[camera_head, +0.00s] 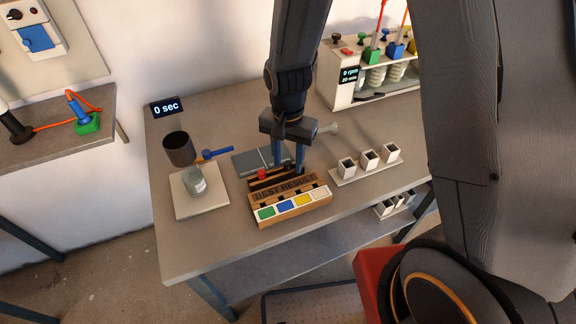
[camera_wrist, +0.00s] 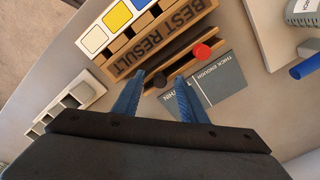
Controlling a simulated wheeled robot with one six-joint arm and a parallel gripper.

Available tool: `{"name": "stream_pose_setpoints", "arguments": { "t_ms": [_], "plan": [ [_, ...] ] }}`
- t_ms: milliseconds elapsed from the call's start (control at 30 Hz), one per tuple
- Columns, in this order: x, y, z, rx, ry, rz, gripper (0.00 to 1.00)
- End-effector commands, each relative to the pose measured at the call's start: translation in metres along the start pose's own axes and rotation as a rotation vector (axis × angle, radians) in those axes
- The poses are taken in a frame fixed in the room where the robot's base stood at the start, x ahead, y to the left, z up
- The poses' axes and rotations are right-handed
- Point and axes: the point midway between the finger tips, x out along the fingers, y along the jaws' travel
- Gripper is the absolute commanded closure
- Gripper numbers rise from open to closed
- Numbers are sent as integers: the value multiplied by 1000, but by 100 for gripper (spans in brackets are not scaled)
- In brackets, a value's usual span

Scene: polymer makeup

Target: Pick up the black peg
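The black peg (camera_wrist: 160,80) shows in the wrist view as a dark round top on the wooden rack (camera_wrist: 125,62) marked "BEST RESULT", beside the red peg (camera_wrist: 202,52). My gripper (camera_wrist: 161,88) is open, with its two blue fingers apart on either side of the black peg. Gaps show between the peg and the fingers. In the head view my gripper (camera_head: 288,168) points down over the back of the rack (camera_head: 262,195), right of the red peg (camera_head: 261,174). The black peg is hard to make out there.
Green, blue, yellow and white squares line the rack's front. A grey board (camera_head: 246,163) lies behind it. A scale with a glass jar (camera_head: 195,184) and a dark cup (camera_head: 179,149) stand left. White square cups (camera_head: 347,168) stand right. A stirring machine (camera_head: 342,95) is at the back.

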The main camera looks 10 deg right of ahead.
Motion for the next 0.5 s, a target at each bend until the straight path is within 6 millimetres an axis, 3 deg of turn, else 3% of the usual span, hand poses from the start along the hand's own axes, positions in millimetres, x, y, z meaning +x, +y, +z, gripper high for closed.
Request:
{"name": "stream_pose_setpoints", "arguments": {
  "t_ms": [100,300,500],
  "plan": [
    [0,0,0,0,0,0,65],
    [0,0,0,0,0,0,98],
    [0,0,0,0,0,0,100]
  ]
}}
